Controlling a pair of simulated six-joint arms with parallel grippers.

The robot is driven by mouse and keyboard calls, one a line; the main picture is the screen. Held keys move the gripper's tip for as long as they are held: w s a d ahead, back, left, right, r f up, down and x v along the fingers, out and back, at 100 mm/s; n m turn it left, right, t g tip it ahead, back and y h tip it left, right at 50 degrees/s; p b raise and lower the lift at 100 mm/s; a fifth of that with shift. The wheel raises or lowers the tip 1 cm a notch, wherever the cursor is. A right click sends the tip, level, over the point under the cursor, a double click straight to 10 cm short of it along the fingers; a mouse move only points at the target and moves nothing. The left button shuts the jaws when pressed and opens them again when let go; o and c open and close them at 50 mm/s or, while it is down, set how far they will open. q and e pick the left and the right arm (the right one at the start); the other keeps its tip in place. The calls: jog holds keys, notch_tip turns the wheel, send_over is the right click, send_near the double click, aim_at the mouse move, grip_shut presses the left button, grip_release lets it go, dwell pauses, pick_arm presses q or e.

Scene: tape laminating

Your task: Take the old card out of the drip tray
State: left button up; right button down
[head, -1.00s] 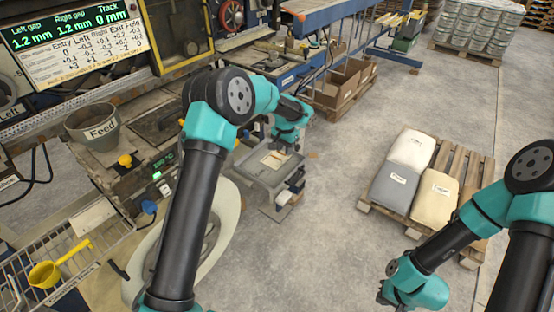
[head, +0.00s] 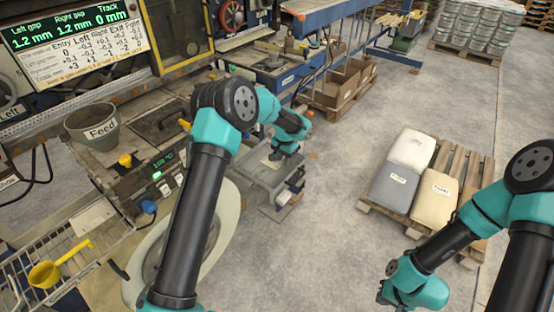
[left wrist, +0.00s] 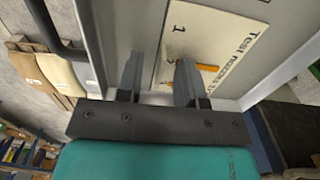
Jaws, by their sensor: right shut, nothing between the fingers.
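A pale card (left wrist: 215,45) lies flat in the grey drip tray (left wrist: 115,25), seen in the left wrist view. It bears a "1" and lettering that seems to read "Test nozzles". My left gripper (left wrist: 158,75) is open and empty, one finger over the card and the other over bare tray. In the head view my left gripper (head: 276,156) is low over the tray (head: 258,178) and hides most of the card. I cannot tell whether the fingertips touch anything. My right gripper (head: 382,294) is shut and empty, away at the lower right.
An orange stick-like thing (left wrist: 207,69) lies across the card. A pallet with sacks (head: 410,152) stands on the floor to the right. Open floor lies between tray and pallet.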

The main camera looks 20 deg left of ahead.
pick_arm(q)
grip_shut()
dwell(0.3)
jog(key=shift+r, duration=0.1)
jog(key=shift+r, duration=0.45)
notch_tip(320, 180, up, 3)
jog(key=shift+f, duration=0.1)
jog(key=s+d+r, duration=0.1)
jog(key=s+d, duration=0.3)
jog(key=s, duration=1.1)
jog(key=shift+s+d, duration=0.15)
jog(key=shift+s, duration=0.05)
jog(key=shift+r, duration=0.1)
